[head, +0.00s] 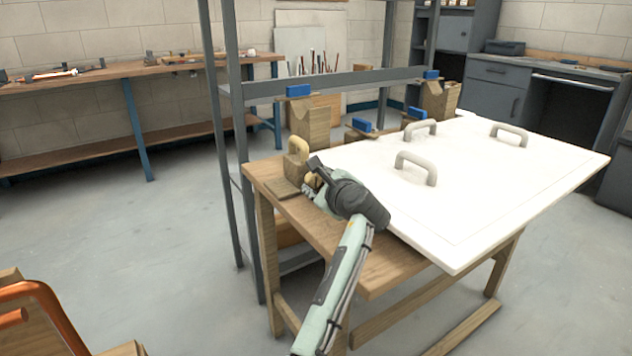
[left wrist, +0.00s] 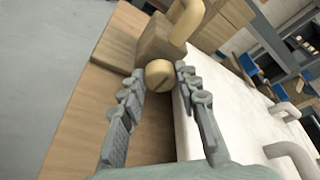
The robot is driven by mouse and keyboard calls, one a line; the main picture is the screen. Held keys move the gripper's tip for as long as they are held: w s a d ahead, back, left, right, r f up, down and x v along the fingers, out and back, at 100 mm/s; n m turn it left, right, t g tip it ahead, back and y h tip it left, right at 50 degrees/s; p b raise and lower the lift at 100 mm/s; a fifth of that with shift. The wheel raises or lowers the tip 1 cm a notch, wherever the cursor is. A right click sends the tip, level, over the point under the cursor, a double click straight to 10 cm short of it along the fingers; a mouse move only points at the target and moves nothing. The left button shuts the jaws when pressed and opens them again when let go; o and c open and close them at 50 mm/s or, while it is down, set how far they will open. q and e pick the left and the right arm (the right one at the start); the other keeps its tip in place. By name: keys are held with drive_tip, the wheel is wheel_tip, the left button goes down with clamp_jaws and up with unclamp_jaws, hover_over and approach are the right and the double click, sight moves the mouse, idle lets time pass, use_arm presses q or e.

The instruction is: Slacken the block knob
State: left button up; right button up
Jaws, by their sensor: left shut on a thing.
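The block knob (left wrist: 160,75) is a round, pale wooden knob with a dark slot, on the block's side facing my left gripper. My left gripper (left wrist: 161,77) is shut on this knob, one finger at each side of it. In the head view the left gripper (head: 313,186) reaches the block from the right and partly hides the knob. My right gripper is not in view.
A white board (head: 470,180) with grey handles covers most of the wooden table (head: 375,268), close beside my left arm. A grey metal frame (head: 330,82) and blue-topped clamps (head: 298,91) stand behind. An orange pipe (head: 45,300) is at lower left. The floor on the left is clear.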

use_arm(q)
drive_tip(key=shift+n, duration=0.3)
drive_tip(key=shift+s+a+f+n+t+h, duration=0.1)
drive_tip(key=shift+f+n+t+h, duration=0.1)
drive_tip(key=shift+n+t+h, duration=0.35)
drive_tip(key=shift+f+n, duration=0.1)
drive_tip(key=shift+n, duration=0.35)
drive_tip(key=n+t+b, duration=0.1)
drive_tip(key=n+b, duration=0.1)
drive_tip(key=shift+b, duration=0.3)
drive_tip(key=shift+n, duration=0.5)
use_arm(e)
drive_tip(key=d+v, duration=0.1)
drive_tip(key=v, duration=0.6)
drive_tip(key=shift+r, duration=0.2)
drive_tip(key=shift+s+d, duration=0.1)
use_arm(q)
drive_tip(key=o, duration=1.2)
drive_tip(key=shift+c, duration=0.2)
